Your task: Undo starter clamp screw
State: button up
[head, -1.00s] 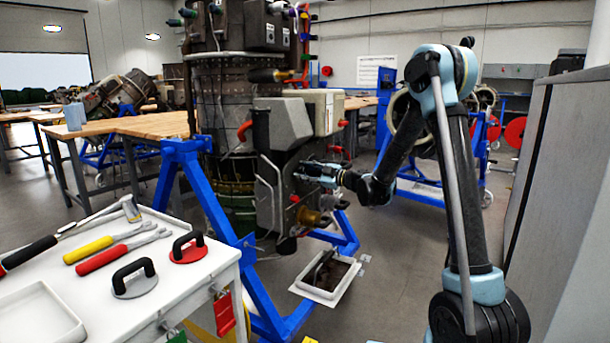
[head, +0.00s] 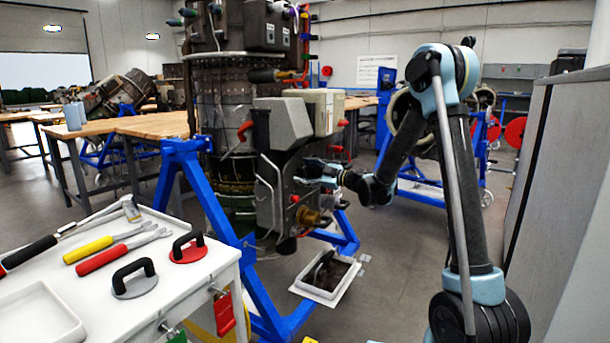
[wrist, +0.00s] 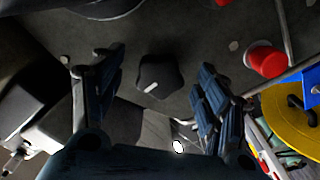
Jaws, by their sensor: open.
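A dark knob (wrist: 160,76) with a lobed rim and a short white mark sits on a dark grey panel in the wrist view. It appears to be the clamp screw. My gripper (wrist: 156,66) is open, with one finger on each side of the knob and visible gaps to both. I cannot tell how far the fingertips reach toward the panel. In the head view my gripper (head: 310,172) is at the right side of the dark engine unit (head: 279,195); the knob cannot be made out there.
A red cap (wrist: 267,60) protrudes right of my fingers in the wrist view. A blue stand (head: 215,215) carries the engine. A white tray (head: 325,277) lies on the floor below. A white cart (head: 205,270) with tools stands at the left.

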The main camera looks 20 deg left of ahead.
aim_at(304, 171)
jog(key=shift+v, duration=2.35)
jog(key=shift+c, duration=1)
jog(key=d+m, duration=0.1)
jog(key=m, duration=2)
jog(key=d+m, duration=0.1)
jog(key=m, duration=1)
jog(key=shift+s+d, duration=0.35)
jog(key=shift+x, duration=3.95)
